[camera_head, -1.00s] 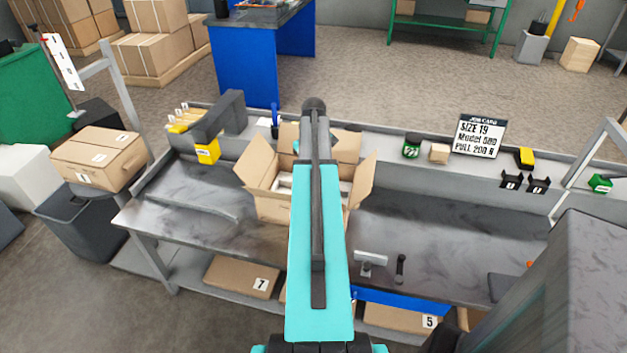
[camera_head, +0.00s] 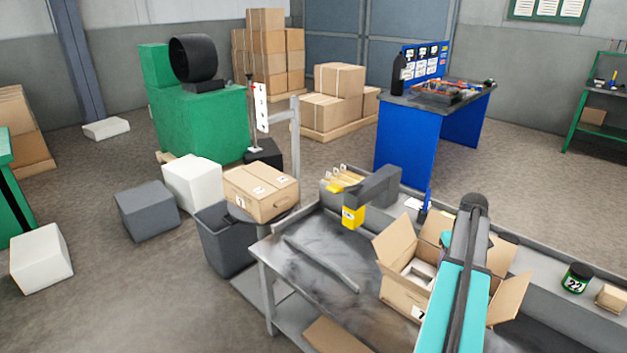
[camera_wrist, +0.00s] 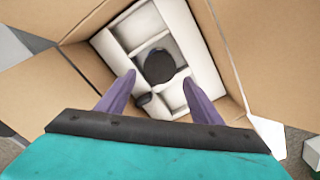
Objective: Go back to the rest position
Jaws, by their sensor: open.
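My gripper shows in the wrist view (camera_wrist: 160,95), with its two purple fingers apart. It points down into the open cardboard box (camera_wrist: 245,45). Between and beyond the fingers is a white divided insert (camera_wrist: 112,48) with a round dark object (camera_wrist: 159,66) in one compartment. A smaller dark piece lies close to the left fingertip; I cannot tell whether they touch. In the head view my teal arm reaches over the same open box (camera_head: 396,240) on the workbench (camera_head: 300,262). The fingers are hidden there.
A closed carton (camera_head: 262,192) stands left of the bench, above a dark bin (camera_head: 226,240). A yellow and grey device (camera_head: 354,216) stands left of the open box. A green jar (camera_head: 576,278) and a small carton (camera_head: 611,297) are at right. Floor at left holds several blocks.

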